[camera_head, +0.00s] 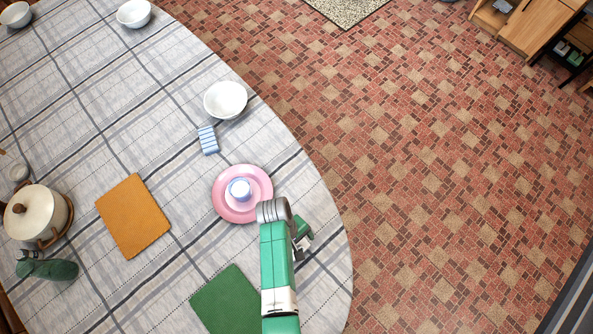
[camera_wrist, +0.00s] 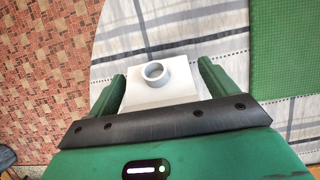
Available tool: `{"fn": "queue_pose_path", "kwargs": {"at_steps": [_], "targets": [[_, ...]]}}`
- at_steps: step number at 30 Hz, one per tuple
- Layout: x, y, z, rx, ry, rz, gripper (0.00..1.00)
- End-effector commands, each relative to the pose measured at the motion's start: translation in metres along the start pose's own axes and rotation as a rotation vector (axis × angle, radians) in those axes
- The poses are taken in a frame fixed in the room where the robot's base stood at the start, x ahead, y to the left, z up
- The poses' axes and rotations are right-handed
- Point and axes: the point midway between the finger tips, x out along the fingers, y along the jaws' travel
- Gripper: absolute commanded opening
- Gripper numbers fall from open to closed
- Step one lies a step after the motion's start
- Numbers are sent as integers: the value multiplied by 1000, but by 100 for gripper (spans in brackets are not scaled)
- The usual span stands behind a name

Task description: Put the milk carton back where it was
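In the wrist view the milk carton (camera_wrist: 140,95) is a white box with a round white spout on top, seen from above. My gripper (camera_wrist: 162,68) has one green finger on each side of it. In the head view my gripper (camera_head: 303,230) is over the table's right edge zone, below and right of the pink plate. My arm hides most of the carton there. I cannot tell whether its base touches the cloth.
A pink plate with a cup (camera_head: 240,189) stands close to my arm. A blue striped item (camera_head: 208,140) and white bowl (camera_head: 225,99) lie farther up. A green mat (camera_head: 228,302), orange mat (camera_head: 133,215) and pot (camera_head: 34,213) are left. The table's curved edge (camera_head: 345,245) is near.

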Motion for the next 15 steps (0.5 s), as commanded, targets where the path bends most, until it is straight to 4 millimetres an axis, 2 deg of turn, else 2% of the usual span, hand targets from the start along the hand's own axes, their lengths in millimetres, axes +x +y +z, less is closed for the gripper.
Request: {"fn": "queue_pose_path", "kwargs": {"at_steps": [5, 8, 15], "targets": [[-2, 0, 1, 0, 0, 0, 85], [-12, 0, 1, 0, 2, 2, 85], [-73, 1, 1, 0, 3, 3, 85]]}}
